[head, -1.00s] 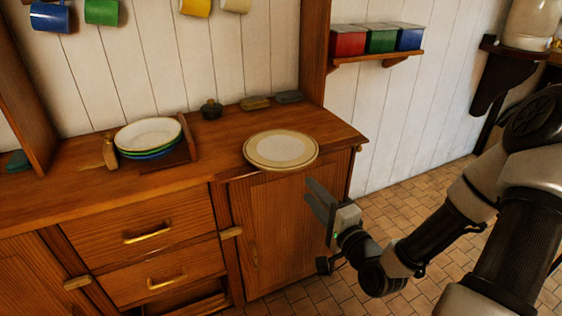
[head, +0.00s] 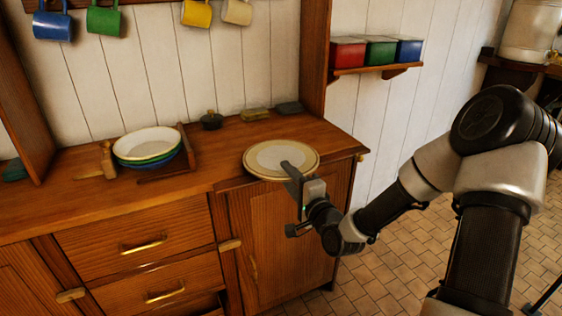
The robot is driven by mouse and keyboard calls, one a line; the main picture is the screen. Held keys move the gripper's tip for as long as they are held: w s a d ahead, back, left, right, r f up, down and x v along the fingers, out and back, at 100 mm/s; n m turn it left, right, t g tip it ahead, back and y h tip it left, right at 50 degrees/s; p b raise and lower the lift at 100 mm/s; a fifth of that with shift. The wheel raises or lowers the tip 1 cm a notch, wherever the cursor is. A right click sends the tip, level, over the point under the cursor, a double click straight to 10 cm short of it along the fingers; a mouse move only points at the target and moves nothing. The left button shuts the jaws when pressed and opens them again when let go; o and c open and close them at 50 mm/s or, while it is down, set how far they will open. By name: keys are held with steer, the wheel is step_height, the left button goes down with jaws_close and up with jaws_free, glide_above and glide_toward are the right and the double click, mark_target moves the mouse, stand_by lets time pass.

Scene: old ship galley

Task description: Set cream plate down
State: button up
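The cream plate (head: 262,160), with a tan rim, lies flat on the right part of the wooden counter (head: 222,163). Its front rim reaches out over the counter's front edge. My gripper (head: 289,174) is at the plate's front right rim, coming from the right. A dark finger overlaps the rim in the picture. The other finger is not clearly seen, so I cannot tell whether the fingers are open or shut on the rim.
A rack (head: 189,150) with stacked white, green and blue dishes (head: 146,142) stands left. A small dark pot (head: 211,120) and flat blocks (head: 254,114) sit at the back. Mugs (head: 197,13) hang above. A shelf (head: 376,69) holds three coloured boxes. Bare counter lies left of the plate.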

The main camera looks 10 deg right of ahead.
jaws_close()
steer(key=shift+r, duration=0.1)
steer(key=shift+r, duration=0.1)
